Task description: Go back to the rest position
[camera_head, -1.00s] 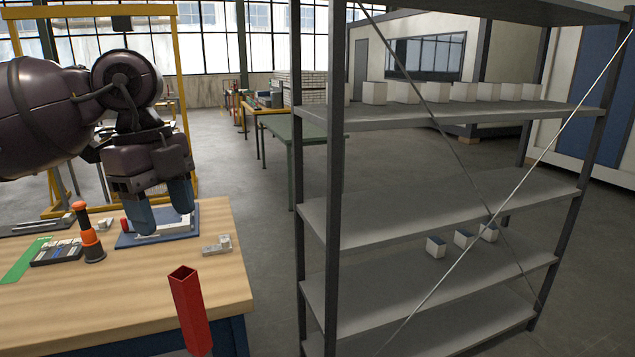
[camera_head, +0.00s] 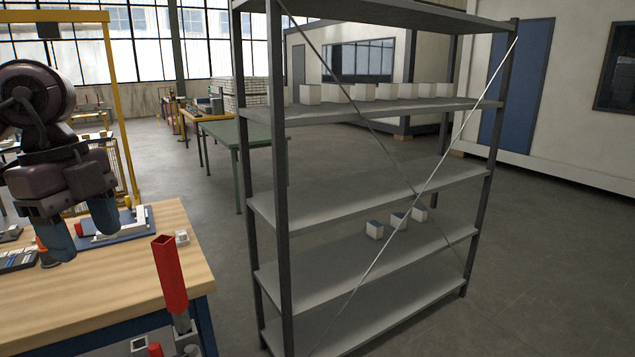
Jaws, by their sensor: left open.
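My left gripper (camera_head: 84,236) hangs above the wooden workbench (camera_head: 140,277) at the left of the head view. Its two blue fingers point down and stand apart, with nothing seen between them. A blue plate with a white part (camera_head: 124,226) lies on the bench just behind and right of the fingers. My right gripper is not in view.
A grey metal shelf unit (camera_head: 370,187) stands right of the bench, with several white boxes on an upper shelf and 3 boxes lower down. A red square tube (camera_head: 170,275) rises at the bench's front right corner. A green table (camera_head: 226,134) stands behind. Floor at the right is clear.

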